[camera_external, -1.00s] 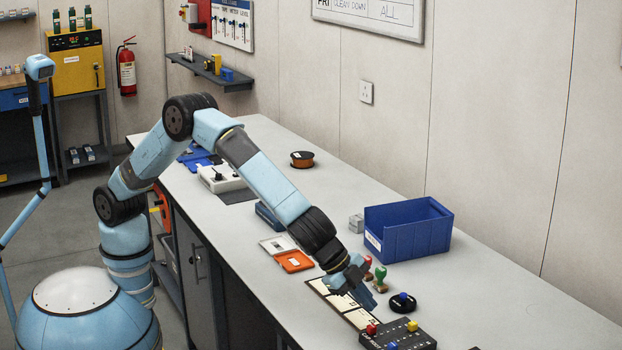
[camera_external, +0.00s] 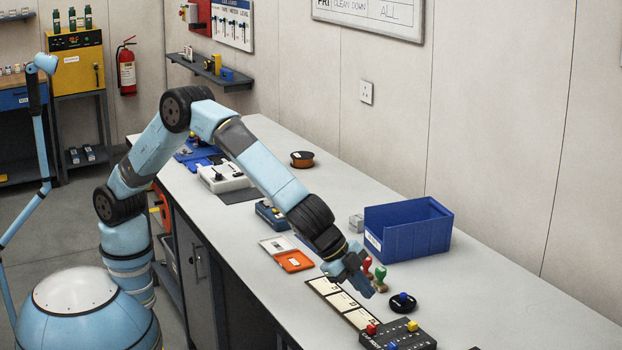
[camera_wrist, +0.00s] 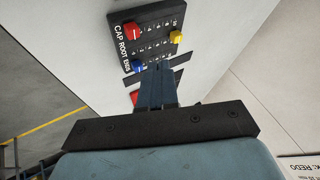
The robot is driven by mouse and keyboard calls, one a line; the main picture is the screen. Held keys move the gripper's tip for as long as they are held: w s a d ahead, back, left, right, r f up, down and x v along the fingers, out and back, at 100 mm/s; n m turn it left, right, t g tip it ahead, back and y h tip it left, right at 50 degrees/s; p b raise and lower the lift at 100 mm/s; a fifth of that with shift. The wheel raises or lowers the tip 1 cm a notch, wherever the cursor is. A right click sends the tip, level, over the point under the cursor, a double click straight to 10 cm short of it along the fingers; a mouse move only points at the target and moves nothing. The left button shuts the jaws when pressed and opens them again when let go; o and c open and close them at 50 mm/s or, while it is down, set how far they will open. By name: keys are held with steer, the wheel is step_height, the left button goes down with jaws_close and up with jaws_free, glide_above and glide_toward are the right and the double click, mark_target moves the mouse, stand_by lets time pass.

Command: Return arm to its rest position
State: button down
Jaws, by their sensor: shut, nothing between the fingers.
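My arm reaches from my base over the bench (camera_external: 540,322). My gripper (camera_external: 364,286) hangs over the bench, angled down, close to the red stamp (camera_external: 367,266) and the green stamp (camera_external: 380,277). In the wrist view its two fingers (camera_wrist: 157,84) are together with nothing between them. The black board (camera_external: 399,336) with red, yellow and blue pegs lies on the bench, nearer the camera than my gripper. The board also shows in the wrist view (camera_wrist: 150,38), beyond the fingertips, which hide part of its lower edge.
A blue bin (camera_external: 413,244) stands behind my gripper. A black disc with a blue knob (camera_external: 402,304) lies to its right. A pale card strip (camera_external: 343,300) lies below it, and an orange case (camera_external: 294,261) lies to the left. The bench's right end is mostly clear.

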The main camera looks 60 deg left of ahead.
steer(key=w+a+r+n, duration=0.2)
steer(key=w+a+r, duration=0.5)
steer(key=a, duration=0.4)
steer(key=w+a+r+n+y, duration=0.15)
steer(key=a+r, duration=0.25)
steer(key=a, duration=0.7)
steer(key=w+a+r+n+y, duration=0.15)
steer(key=a+r, duration=0.25)
steer(key=a, duration=0.7)
steer(key=w+a+r+n, duration=0.2)
steer(key=a+r, duration=0.3)
steer(key=a, duration=0.6)
steer(key=s+a+r+n, duration=0.15)
steer(key=s+a, duration=0.25)
steer(key=a, duration=0.4)
steer(key=s+a+n+y, duration=0.15)
steer(key=s+a, duration=0.25)
steer(key=a, duration=0.4)
steer(key=s+a+n, duration=0.2)
steer(key=s+a, duration=0.2)
steer(key=a, duration=0.4)
steer(key=s+a+f+n, duration=0.2)
steer(key=s+a, duration=0.3)
steer(key=s, duration=0.2)
steer(key=s+a+f+n, duration=0.2)
steer(key=s+a, duration=0.3)
steer(key=s, duration=0.3)
steer(key=shift+s+a+f, duration=0.25)
steer(key=shift+s+f, duration=0.05)
steer(key=shift+f, duration=0.25)
